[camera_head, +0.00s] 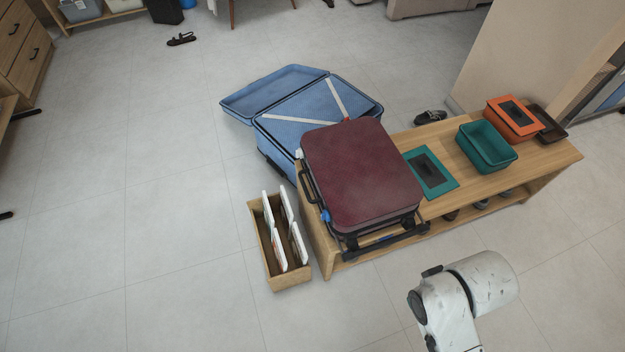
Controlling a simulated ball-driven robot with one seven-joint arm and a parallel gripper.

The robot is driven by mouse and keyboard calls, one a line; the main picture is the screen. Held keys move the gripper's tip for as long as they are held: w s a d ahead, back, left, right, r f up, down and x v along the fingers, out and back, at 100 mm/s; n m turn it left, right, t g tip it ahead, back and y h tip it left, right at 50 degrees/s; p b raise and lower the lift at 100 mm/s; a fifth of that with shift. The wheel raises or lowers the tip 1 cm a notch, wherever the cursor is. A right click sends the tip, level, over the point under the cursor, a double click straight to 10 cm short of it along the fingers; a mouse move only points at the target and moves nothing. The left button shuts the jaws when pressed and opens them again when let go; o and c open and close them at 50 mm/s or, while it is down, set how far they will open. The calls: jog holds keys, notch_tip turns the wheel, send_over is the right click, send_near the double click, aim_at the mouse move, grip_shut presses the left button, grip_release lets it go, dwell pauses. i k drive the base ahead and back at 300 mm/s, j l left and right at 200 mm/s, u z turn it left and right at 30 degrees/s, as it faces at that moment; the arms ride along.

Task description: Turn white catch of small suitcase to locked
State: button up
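The small suitcase (362,172) is dark red and lies flat and closed on the wooden bench (545,165). Its black handle (308,187) is on the left side. A small whitish spot (299,153) at its upper left edge may be the white catch; it is too small to tell its position. A blue catch (325,215) sits near the lower left corner. My white arm shows at the lower right, apart from the suitcase. My gripper is not in view.
A large open blue suitcase (275,95) lies behind the bench. A wooden box (264,240) with white items stands left of it. A teal bin (486,146), a teal lid (430,172) and an orange box (512,118) are on the bench.

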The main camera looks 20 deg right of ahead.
aim_at(299, 152)
jog(key=i+j+u, duration=0.15)
jog(key=i+j, duration=0.15)
jog(key=i, duration=0.15)
jog(key=i+j+u, duration=0.15)
jog(key=i, duration=0.3)
jog(key=i+j+u, duration=0.15)
jog(key=i+j, duration=0.2)
jog(key=i+j+u, duration=0.15)
jog(key=i, duration=0.45)
